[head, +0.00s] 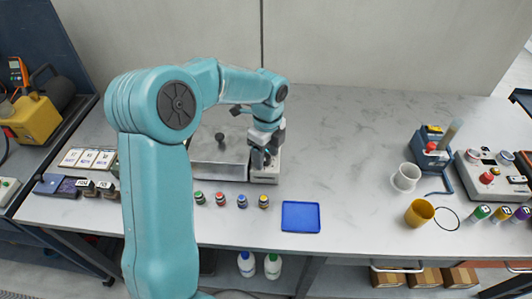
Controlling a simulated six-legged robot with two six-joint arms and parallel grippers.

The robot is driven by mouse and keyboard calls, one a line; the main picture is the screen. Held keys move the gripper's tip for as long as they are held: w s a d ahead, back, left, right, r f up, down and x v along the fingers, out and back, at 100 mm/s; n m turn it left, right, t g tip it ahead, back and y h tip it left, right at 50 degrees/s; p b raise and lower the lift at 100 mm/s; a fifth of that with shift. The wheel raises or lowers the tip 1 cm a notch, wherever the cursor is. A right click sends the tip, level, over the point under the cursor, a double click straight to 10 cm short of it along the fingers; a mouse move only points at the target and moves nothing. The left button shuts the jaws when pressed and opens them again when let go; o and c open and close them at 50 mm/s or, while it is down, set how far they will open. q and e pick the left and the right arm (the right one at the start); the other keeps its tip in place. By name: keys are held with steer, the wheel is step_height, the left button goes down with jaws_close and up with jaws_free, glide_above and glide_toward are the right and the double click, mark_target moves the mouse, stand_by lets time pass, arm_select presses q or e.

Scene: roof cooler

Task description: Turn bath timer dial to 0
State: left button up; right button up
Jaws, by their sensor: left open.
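The bath (218,172) is a low metal box with a flat lid and a dark knob (220,137) on top, standing at the left middle of the table. The timer dial is not clearly visible; the gripper covers much of the block, and I cannot tell whether the fingers touch a dial. Its setting cannot be read. My right gripper is not in view.
Several small capped vials (220,199) stand in front of the bath, beside a blue tray (300,217). A white cup (405,178), a yellow cup (419,212) and a grey device (490,178) are at right. The table's middle right is clear.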

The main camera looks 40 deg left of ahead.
arm_select(q)
steer(key=shift+s+r, duration=0.1)
steer(key=shift+s, duration=0.15)
steer(key=shift+w, duration=0.15)
steer(key=c, duration=0.9)
steer(key=shift+c, duration=0.7)
